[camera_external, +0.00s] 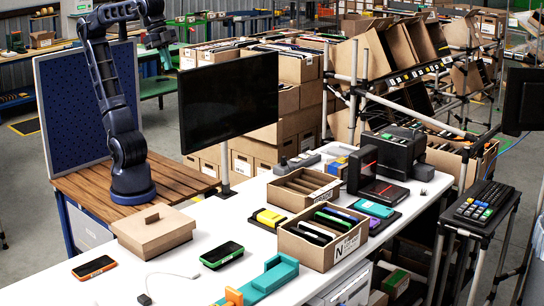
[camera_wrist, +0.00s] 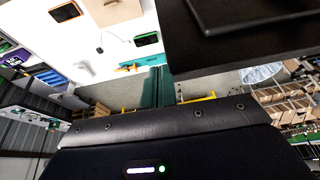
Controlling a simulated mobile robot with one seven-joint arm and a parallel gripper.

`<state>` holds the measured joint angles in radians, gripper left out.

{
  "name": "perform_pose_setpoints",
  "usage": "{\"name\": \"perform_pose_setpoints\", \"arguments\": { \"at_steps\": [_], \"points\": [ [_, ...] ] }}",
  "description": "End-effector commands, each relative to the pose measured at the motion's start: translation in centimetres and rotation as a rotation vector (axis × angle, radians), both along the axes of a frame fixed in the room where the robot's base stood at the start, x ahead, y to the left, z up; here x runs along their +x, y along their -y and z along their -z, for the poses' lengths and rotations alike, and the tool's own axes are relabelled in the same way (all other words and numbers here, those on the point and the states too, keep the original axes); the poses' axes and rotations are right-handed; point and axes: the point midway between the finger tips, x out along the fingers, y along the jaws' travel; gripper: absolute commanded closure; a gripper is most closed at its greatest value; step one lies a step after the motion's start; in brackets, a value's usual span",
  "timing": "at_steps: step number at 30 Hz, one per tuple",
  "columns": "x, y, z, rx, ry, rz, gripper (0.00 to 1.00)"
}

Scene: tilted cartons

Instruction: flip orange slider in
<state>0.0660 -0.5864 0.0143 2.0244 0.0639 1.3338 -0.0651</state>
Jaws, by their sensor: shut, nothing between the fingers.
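A teal fixture (camera_external: 272,275) lies on the white table near the front, with an orange slider (camera_external: 233,297) at its left end, partly cut off by the lower picture edge. In the wrist view the teal fixture (camera_wrist: 150,60) and the small orange slider (camera_wrist: 122,68) show beyond my fingers, far off. My gripper (camera_external: 165,58) is high up at the back left, well apart from the fixture. In the wrist view my gripper (camera_wrist: 157,86) is shut and empty. The slider's exact position in the fixture is too small to tell.
A black monitor (camera_external: 229,104) stands between my arm and the cartons. A lidded cardboard box (camera_external: 153,233), an orange-edged phone (camera_external: 94,267) and a green-edged phone (camera_external: 222,254) lie on the table (camera_external: 190,280). An open box of devices (camera_external: 324,232) stands right of the fixture.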

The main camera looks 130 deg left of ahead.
Motion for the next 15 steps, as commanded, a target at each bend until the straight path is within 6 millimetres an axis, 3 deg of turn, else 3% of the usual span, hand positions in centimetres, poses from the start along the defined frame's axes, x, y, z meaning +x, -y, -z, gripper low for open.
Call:
{"name": "perform_pose_setpoints", "arguments": {
  "at_steps": [15],
  "points": [
    [12.7,2.3,-4.6,0.075,-0.035,-0.033,1.00]
  ]
}}
